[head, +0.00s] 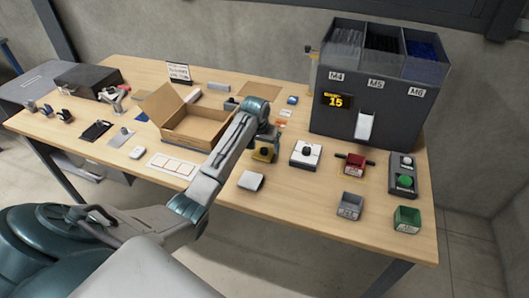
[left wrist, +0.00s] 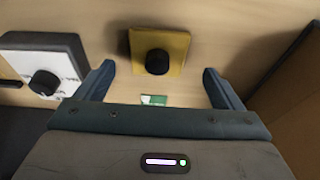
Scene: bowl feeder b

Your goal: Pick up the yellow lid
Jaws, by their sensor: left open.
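The yellow lid (left wrist: 178,67) is a flat square plate with a black round knob (left wrist: 157,61). In the left wrist view it lies on the wooden table just beyond my open fingers, roughly centred between them. In the head view the yellow lid (head: 263,155) shows below my left gripper (head: 266,137), which partly covers it. My left gripper (left wrist: 158,82) is open and empty, with a finger on either side and no visible contact with the lid. My right gripper is not in view.
A white square lid with a black knob (head: 305,154) sits right of the yellow lid. An open cardboard box (head: 192,125) stands to the left. A grey dispenser (head: 360,105) stands behind right. Grey (head: 350,205) and green (head: 407,219) bins are at front right.

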